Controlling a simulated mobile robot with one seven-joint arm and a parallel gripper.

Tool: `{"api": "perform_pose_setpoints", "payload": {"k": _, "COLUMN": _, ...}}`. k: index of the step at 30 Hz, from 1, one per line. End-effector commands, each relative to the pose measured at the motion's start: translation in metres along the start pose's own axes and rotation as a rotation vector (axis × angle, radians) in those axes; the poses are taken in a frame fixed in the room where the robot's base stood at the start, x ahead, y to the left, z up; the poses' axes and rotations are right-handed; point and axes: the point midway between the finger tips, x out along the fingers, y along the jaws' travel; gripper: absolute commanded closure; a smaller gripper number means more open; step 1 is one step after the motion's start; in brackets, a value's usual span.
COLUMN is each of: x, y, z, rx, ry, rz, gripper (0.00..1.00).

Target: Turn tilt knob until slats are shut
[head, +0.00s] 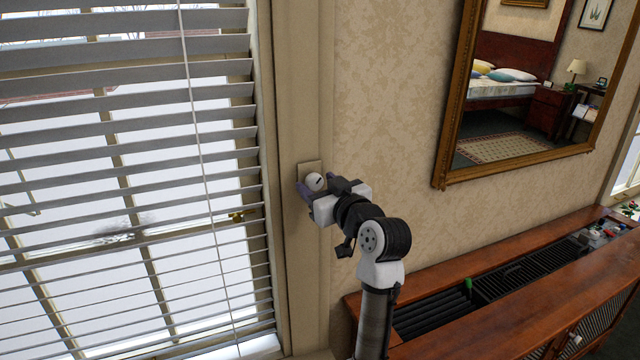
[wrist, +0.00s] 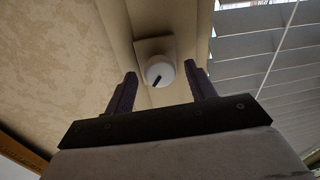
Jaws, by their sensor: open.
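The tilt knob (head: 315,181) is a round white knob with a dark pointer mark, on a small beige plate (head: 309,167) on the window's right frame. In the wrist view the knob (wrist: 160,72) shows between and just beyond the fingertips, its mark slanting from lower left to upper right. My gripper (head: 318,188) is open, with one finger on each side of the knob; in the wrist view the fingers (wrist: 160,74) look apart from it. The blind's slats (head: 120,130) are tilted open, with bright snow showing through the gaps. The slats also show in the wrist view (wrist: 255,55).
A gold-framed mirror (head: 450,110) hangs on the patterned wall to the right. Below it is a long wooden cabinet (head: 500,300) with dark grilles. A thin cord (head: 200,150) hangs before the slats. The wall between knob and mirror is clear.

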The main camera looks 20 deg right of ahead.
Motion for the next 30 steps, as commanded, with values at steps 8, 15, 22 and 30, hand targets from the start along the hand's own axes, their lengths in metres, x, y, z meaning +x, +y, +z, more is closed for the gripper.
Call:
{"api": "perform_pose_setpoints", "payload": {"k": 8, "x": -0.0002, "y": 0.0, "z": 0.0, "rx": 0.0, "ry": 0.0, "rz": 0.0, "gripper": 0.61}}
{"api": "perform_pose_setpoints", "payload": {"k": 15, "x": -0.0003, "y": -0.0002, "z": 0.0, "rx": 0.0, "ry": 0.0, "rz": -0.001, "gripper": 0.89}}
{"api": "perform_pose_setpoints", "payload": {"k": 22, "x": -0.0002, "y": -0.0004, "z": -0.0002, "rx": 0.031, "ry": 0.003, "rz": -0.001, "gripper": 0.89}}
{"api": "perform_pose_setpoints", "payload": {"k": 30, "x": 0.0, "y": -0.0007, "z": -0.0005, "rx": 0.178, "ry": 0.019, "rz": -0.001, "gripper": 0.89}}
